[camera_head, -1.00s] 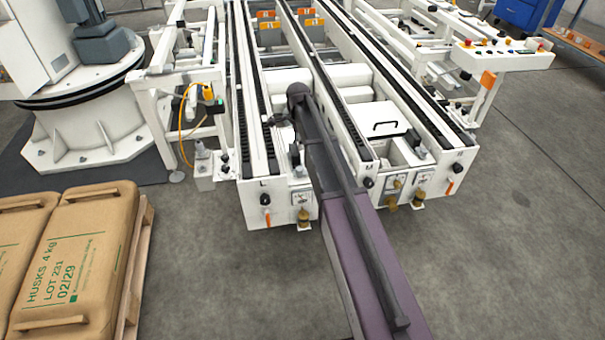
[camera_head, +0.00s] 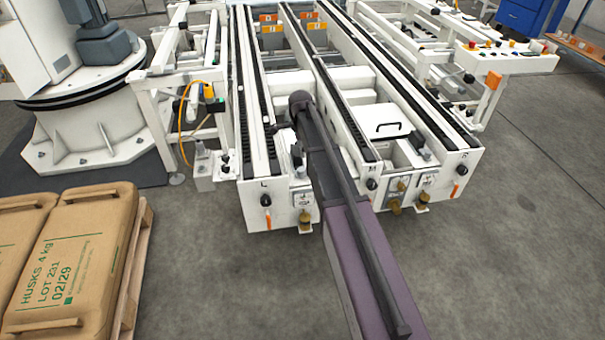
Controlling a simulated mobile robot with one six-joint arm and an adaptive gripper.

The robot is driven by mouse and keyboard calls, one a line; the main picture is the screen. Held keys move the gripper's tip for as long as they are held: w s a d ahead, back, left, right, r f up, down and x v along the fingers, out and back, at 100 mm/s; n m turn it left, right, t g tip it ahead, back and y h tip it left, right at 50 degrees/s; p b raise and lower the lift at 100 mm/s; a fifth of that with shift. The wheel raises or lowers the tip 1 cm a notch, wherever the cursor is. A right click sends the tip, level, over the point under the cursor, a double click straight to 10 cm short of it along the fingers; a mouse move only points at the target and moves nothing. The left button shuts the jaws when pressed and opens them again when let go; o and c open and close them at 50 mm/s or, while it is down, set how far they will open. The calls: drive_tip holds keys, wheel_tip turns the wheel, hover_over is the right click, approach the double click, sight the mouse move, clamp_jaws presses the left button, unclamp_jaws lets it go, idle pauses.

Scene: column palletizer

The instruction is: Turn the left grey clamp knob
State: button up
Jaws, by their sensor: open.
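The white conveyor frame ends toward me in three rails marked L, M and R. A dark round knob (camera_head: 265,200) sits on the L end face, above an orange lever. A dark upright clamp-like part with a grey foot (camera_head: 301,172) stands just right of the L rail, close to my arm. I cannot tell which of these is the grey clamp knob. My arm reaches over the frame between L and M. My gripper (camera_head: 275,128) shows only as a small dark shape left of the wrist, above the L rail. It is open, with nothing seen in it.
Similar knobs sit on the M (camera_head: 371,184) and R (camera_head: 462,170) ends. Brass fittings (camera_head: 305,216) hang below the frame front. A pallet (camera_head: 140,262) with brown sacks (camera_head: 75,250) stands at left. A button panel (camera_head: 515,60) is at right. The floor in front is clear.

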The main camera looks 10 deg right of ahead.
sight(301, 169)
drive_tip(key=shift+f+b, duration=4.85)
drive_tip(key=shift+f, duration=0.3)
drive_tip(key=shift+d, duration=0.1)
clamp_jaws()
